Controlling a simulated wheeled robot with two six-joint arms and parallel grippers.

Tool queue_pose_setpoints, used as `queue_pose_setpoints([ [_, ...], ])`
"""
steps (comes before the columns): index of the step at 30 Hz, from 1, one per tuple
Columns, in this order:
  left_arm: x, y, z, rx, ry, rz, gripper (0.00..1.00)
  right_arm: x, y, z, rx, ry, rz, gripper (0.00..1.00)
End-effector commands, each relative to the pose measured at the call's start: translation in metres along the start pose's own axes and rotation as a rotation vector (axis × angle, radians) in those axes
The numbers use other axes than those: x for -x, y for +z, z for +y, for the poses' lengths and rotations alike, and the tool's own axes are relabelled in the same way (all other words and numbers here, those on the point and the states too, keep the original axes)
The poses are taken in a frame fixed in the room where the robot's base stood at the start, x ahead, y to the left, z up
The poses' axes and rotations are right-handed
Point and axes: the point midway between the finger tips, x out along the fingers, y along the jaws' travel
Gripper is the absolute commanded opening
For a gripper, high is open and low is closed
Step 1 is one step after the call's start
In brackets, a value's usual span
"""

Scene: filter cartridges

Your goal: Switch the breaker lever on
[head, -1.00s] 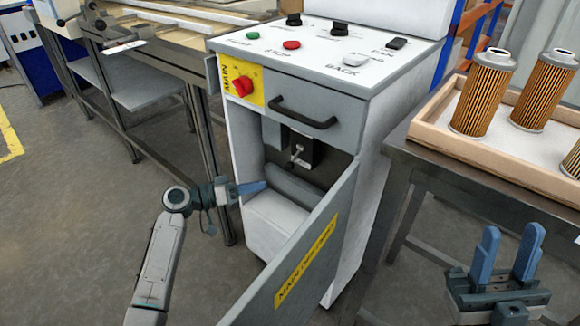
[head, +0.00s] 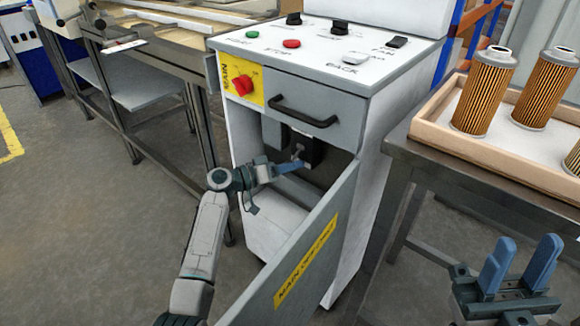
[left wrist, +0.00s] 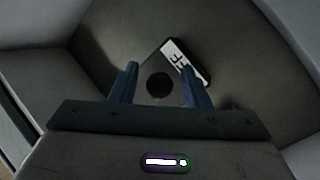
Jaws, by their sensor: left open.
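The breaker (head: 314,152) is a dark box inside the open cabinet bay, with a small pale metal lever (head: 298,151) at its front. My left gripper (head: 288,168) reaches into the bay, its fingertips just below and in front of the lever; contact cannot be told. In the left wrist view its fingers (left wrist: 160,78) are apart, with a dark round spot (left wrist: 159,86), perhaps the lever's end, between them. A white label with dark letters (left wrist: 182,58) lies behind the right finger, partly hidden. My right gripper (head: 520,265) is open and empty at lower right.
The open cabinet door (head: 300,262) swings toward me beside my left arm. A drawer handle (head: 302,111) and a red rotary switch (head: 243,85) sit above the bay. A tray (head: 490,160) of filter cartridges stands on the right table.

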Motion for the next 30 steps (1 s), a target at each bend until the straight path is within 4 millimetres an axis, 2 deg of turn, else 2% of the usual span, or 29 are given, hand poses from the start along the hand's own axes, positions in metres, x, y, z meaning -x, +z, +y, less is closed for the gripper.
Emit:
queue_pose_setpoints([
  [7, -0.0006, 0.0, -0.0001, 0.0, 0.0, 0.0, 0.43, -0.0001, 0.0, 0.0, 0.0, 0.0, 0.0, 0.36],
  [12, -0.0004, 0.0, -0.0001, 0.0, -0.001, 0.0, 0.09, -0.0002, 0.0, 0.0, 0.0, 0.0, 0.0, 0.36],
  [14, -0.0003, 0.0, -0.0001, 0.0, -0.001, 0.0, 0.0, -0.0002, 0.0, 0.0, 0.0, 0.0, 0.0, 0.36],
  [30, 0.001, -0.0029, 0.0027, 0.014, -0.02, -0.023, 0.0, -0.0095, -0.0018, 0.0009, 0.0, -0.001, -0.003, 0.36],
])
